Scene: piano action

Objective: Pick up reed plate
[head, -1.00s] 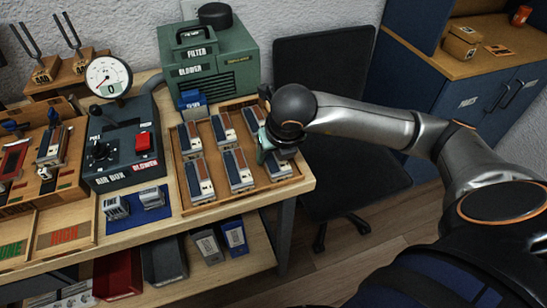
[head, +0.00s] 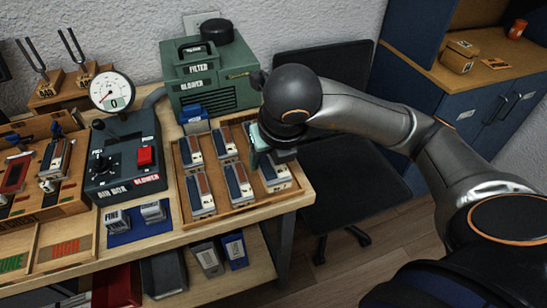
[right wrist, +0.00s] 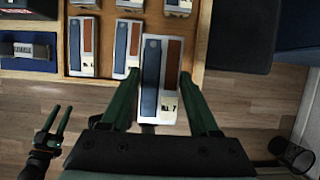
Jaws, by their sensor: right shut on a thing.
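The reed plate (right wrist: 160,75), white with a blue strip, a brown strip and a label that reads like "No. 7", sits between the green fingers of my right gripper (right wrist: 160,108). The gripper is shut on it. The plate looks larger and nearer than the others in the right wrist view, so it is above the tray. In the head view the right gripper (head: 263,150) is over the right end of the wooden tray (head: 240,220), partly hiding the plate (head: 275,178). My left gripper (right wrist: 56,122) shows small at the lower left of the wrist view, its fingers apart.
Several similar plates (head: 200,195) stand in the tray. The air box (head: 122,160) and a blue mat (head: 138,230) are to its left, the green blower (head: 212,75) behind. A black chair (head: 345,165) is right of the bench, with open floor in front.

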